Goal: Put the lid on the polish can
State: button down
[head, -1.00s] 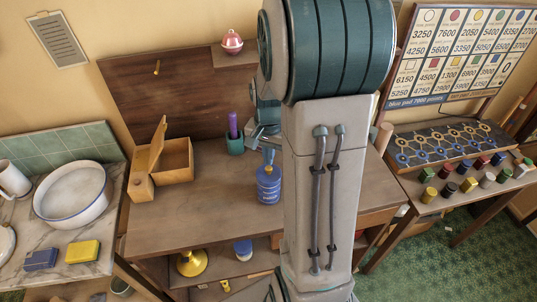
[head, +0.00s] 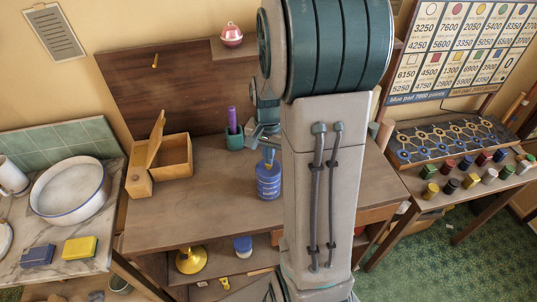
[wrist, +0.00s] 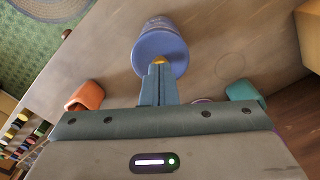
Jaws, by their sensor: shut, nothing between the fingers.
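The polish can (head: 268,188) is blue with a pale label and stands upright on the wooden workbench, left of my arm column. In the wrist view the can (wrist: 158,25) shows its flat blue top, which looks like the lid (wrist: 174,56) lying level over the can's mouth. I see no gap, but the seam is too small to judge. My gripper (head: 268,163) points down over the can. In the wrist view my gripper (wrist: 158,62) is shut and empty, its fingertips over the lid. I cannot tell whether they touch it.
An open wooden box (head: 172,158) stands left on the workbench (head: 215,205). A green cup (head: 234,137) with a purple stick stands behind the can. A blue-topped jar (head: 243,246) and a yellow thing (head: 191,260) are on the lower shelf. The bench left of the can is clear.

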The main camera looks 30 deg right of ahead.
jog(key=shift+r, duration=0.1)
notch_tip(320, 180, up, 7)
jog(key=p, duration=0.5)
dwell(0.6)
dwell(0.3)
jog(key=s+a+r+n+t+b, duration=0.3)
jog(key=s+a+r+n, duration=0.4)
jog(key=s+a+n, duration=0.3)
jog(key=shift+s+a+r+t, duration=0.2)
jog(key=shift+s+a+t, duration=0.2)
jog(key=shift+s+a, duration=0.7)
jog(key=shift+s+d, duration=0.15)
jog(key=shift+d, duration=0.05)
